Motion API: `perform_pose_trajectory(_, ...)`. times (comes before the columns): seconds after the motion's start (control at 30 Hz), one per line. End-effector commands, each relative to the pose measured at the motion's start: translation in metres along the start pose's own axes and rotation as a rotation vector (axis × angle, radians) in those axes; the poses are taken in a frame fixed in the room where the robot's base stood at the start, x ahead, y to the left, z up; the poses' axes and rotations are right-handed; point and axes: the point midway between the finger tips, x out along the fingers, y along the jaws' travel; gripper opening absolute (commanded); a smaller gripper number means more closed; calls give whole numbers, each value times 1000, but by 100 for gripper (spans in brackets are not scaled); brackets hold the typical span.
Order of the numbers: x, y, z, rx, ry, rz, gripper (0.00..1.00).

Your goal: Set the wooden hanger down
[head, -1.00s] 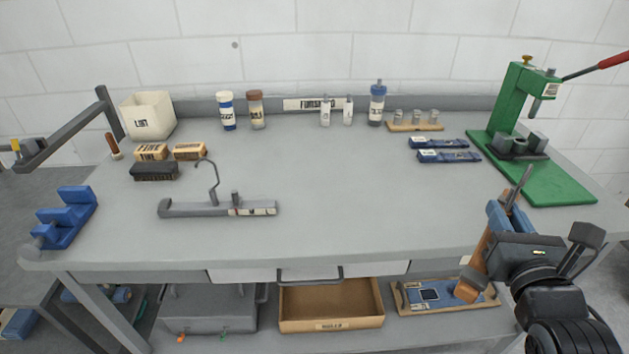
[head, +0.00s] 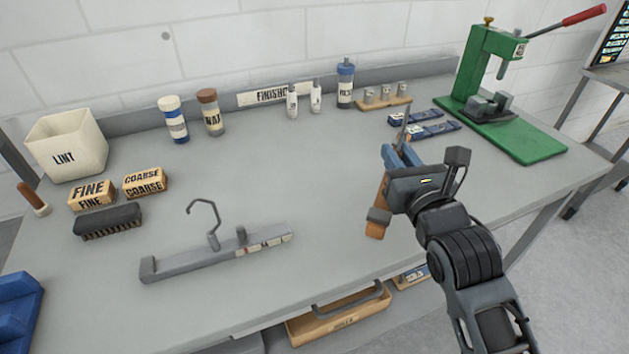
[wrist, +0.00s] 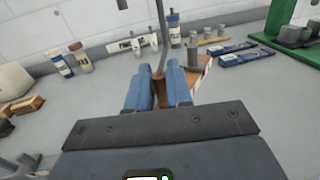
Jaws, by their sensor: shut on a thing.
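My gripper (head: 400,160) is above the right part of the grey workbench (head: 330,180). Its blue fingers are shut on the wooden hanger (head: 377,208), a brown bar with a grey metal hook pointing up. In the wrist view the hanger (wrist: 160,85) shows between and behind the blue fingers (wrist: 158,90), with its hook rising at the centre. The gripper and arm hide part of the hanger. I cannot tell whether it touches the bench. A grey hanger-like holder with a hook (head: 215,255) lies on the bench to the left.
Blue packets (head: 425,130), a green press (head: 510,100) and a wooden stand with cylinders (head: 385,103) are at the back right. Bottles (head: 173,120), sanding blocks (head: 92,194), a brush (head: 107,221) and a lint bin (head: 65,148) are left. The middle of the bench is clear.

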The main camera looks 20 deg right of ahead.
Motion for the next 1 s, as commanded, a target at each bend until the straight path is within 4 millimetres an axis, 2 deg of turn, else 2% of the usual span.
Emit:
perform_pose_trajectory(0.07, 10, 6, -7, 0, -3, -3, 0)
perform_pose_trajectory(0.3, 26, 18, -20, 0, -3, -3, 0)
perform_pose_trajectory(0.63, 71, 59, -56, -2, -3, 2, 0)
perform_pose_trajectory(0.83, 79, 66, -65, -1, -2, 1, 0)
perform_pose_trajectory(1.0, 79, 66, -91, -2, -1, 0, 0)
